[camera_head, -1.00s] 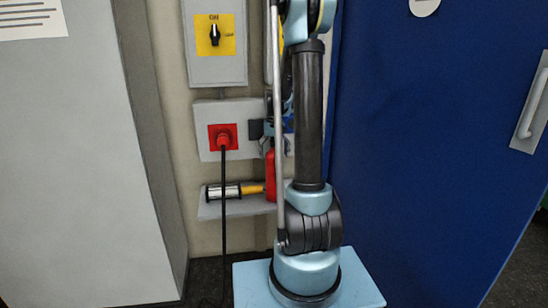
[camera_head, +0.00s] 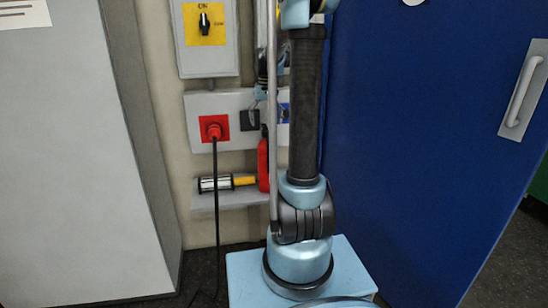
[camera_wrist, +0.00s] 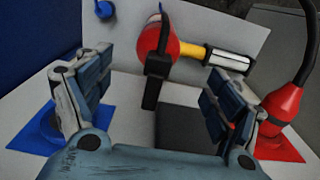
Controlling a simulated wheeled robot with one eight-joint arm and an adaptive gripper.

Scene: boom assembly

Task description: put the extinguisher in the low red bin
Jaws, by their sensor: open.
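The red extinguisher (camera_head: 263,165) stands on the grey wall shelf, partly hidden behind my arm in the head view. In the wrist view the extinguisher (camera_wrist: 172,46) is seen from above, with its black top and handle facing me. My gripper (camera_wrist: 161,78) is open, with its two blue fingers spread apart and nothing between them. The extinguisher is beyond the fingertips, roughly centred between them. In the head view my gripper is mostly hidden behind my arm, above the extinguisher. The low red bin is not in view.
A yellow, black and white torch (camera_head: 226,183) lies on the shelf (camera_head: 206,203) beside the extinguisher. A red plug (camera_head: 213,131) with a hanging black cable is close by; in the wrist view the plug (camera_wrist: 282,108) is near the right finger. A blue door (camera_head: 410,150) is at the right.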

